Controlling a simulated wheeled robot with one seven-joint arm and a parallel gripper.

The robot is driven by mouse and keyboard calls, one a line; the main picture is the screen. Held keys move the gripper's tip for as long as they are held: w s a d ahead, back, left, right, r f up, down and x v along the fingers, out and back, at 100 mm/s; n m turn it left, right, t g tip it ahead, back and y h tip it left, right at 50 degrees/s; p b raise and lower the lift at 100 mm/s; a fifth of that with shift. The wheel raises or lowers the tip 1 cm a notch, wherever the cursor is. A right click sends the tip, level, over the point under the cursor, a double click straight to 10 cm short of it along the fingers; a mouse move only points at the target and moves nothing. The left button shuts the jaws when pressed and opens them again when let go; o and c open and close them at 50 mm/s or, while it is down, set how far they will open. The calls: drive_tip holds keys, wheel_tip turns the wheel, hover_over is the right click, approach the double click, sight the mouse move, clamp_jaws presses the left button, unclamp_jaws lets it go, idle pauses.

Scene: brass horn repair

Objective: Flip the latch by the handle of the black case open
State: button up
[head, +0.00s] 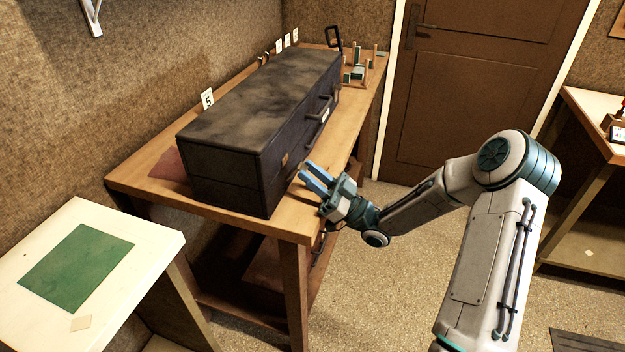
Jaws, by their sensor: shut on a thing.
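The black case (250,108) lies long-ways on the wooden bench, its lid down. Its dark handle (319,109) is on the front long side, with a second handle-like bar toward the far end. A small copper-coloured fitting (284,160) shows on the front near the close end. My gripper (305,172) is at the front side by the near end, its blue fingers pointing at the case. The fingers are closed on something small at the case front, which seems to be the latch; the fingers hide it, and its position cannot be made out.
The wooden bench (150,172) has a bare strip along the case's front. A rack with wooden pegs (357,73) stands at its far end. A number card (207,98) stands behind the case. A white table (155,240) with a green mat is at near left.

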idle(0.3)
drive_tip(key=o, duration=1)
drive_tip(key=b+v, duration=0.2)
drive_tip(key=v, duration=1.2)
drive_tip(key=shift+a+f+b, duration=0.1)
drive_tip(key=shift+a+b, duration=0.05)
drive_tip(key=shift+b, duration=0.25)
